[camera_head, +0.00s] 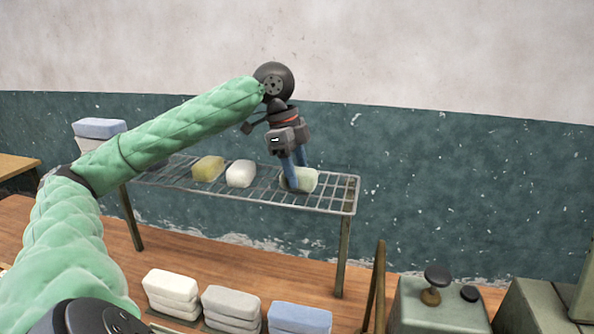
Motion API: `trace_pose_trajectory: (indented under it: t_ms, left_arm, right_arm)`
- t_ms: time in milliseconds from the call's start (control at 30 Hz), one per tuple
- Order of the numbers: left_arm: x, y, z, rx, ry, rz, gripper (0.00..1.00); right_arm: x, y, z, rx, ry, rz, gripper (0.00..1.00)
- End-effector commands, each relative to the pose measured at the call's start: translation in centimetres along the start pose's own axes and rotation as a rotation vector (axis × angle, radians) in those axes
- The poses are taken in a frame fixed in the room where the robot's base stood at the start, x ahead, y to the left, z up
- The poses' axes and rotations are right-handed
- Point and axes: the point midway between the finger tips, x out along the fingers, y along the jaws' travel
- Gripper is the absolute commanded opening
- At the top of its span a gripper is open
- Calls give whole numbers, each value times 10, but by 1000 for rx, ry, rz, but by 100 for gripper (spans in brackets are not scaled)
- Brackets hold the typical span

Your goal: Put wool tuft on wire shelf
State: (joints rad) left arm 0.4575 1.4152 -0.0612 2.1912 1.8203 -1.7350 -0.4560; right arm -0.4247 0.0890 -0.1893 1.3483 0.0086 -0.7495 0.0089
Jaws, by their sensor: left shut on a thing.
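The wire shelf (335,197) is a metal grid rack on legs that stands on the wooden table. My left gripper (293,180) points down over the right part of the shelf. Its blue fingers are shut on a pale green wool tuft (309,178). The tuft is at the level of the grid and looks to be on it or just above; I cannot tell whether it touches. The fingers hide part of the tuft. A yellow tuft (208,168) and a white tuft (240,174) lie on the shelf to the left. My right gripper is not in view.
In front of the shelf are stacks of white (170,292), grey (231,306) and blue (299,318) pads. A green-grey machine (436,306) with black knobs stands at the lower right. A wall is behind. The shelf's right end is bare.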

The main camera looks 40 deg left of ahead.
Motion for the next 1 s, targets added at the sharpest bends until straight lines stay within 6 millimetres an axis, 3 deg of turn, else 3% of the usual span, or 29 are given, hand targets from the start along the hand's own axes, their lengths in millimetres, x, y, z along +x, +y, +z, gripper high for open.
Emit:
trace_pose_trajectory:
  t_ms: [167, 200, 300, 733, 1000]
  left_arm:
    - [3, 0, 1, 0, 0, 0, 29]
    - [3, 0, 1, 0, 0, 0, 54]
    - [2, 0, 1, 0, 0, 0, 72]
    - [-2, 0, 0, 0, 1, -1, 72]
    - [-29, -1, 0, 0, 2, -2, 72]
  right_arm:
    - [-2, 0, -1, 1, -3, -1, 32]
    - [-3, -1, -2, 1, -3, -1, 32]
    - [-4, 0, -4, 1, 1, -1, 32]
    - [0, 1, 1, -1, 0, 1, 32]
    - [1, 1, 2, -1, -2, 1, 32]
